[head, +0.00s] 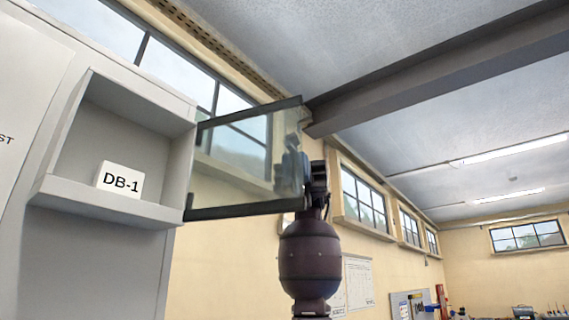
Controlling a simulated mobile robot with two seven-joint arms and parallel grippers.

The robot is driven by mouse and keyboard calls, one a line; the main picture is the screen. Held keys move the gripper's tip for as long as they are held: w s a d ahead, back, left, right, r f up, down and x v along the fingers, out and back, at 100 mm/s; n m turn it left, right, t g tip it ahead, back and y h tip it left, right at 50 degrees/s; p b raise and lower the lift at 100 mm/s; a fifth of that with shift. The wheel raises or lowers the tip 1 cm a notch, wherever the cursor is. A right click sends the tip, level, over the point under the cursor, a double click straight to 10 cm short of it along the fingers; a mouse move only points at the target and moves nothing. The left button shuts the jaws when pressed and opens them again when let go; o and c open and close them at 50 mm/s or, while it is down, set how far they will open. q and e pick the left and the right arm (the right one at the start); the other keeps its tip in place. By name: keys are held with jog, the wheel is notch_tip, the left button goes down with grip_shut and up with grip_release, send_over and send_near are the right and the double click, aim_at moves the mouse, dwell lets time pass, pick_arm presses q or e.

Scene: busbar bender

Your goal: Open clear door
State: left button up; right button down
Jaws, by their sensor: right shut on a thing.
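The clear door (236,160) is a see-through pane with a dark frame. It stands swung out to the right from a shallow grey box (112,209) on the cabinet at the left. A white block marked DB-1 (119,180) sits inside the open box. My right gripper (305,180) is at the door's outer right edge and is shut on the clear door. Part of the gripper shows blurred through the pane, and its fingertips are hard to make out. My left gripper is not in view.
The grey cabinet front (90,265) fills the left side. A yellow wall (225,265) with windows runs behind the door. A pegboard with tools (412,303) and a bench lie far off at the lower right. The air right of my arm is clear.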

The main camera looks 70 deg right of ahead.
jog(key=shift+d+r, duration=0.1)
dwell(0.3)
jog(key=c, duration=1.4)
grip_release()
jog(key=shift+o, duration=1)
jog(key=shift+s+a, duration=0.15)
jog(key=shift+a, duration=0.05)
jog(key=shift+d, duration=0.1)
jog(key=shift+d, duration=0.15)
jog(key=v, duration=1)
jog(key=shift+d+p, duration=0.2)
jog(key=shift+p, duration=0.25)
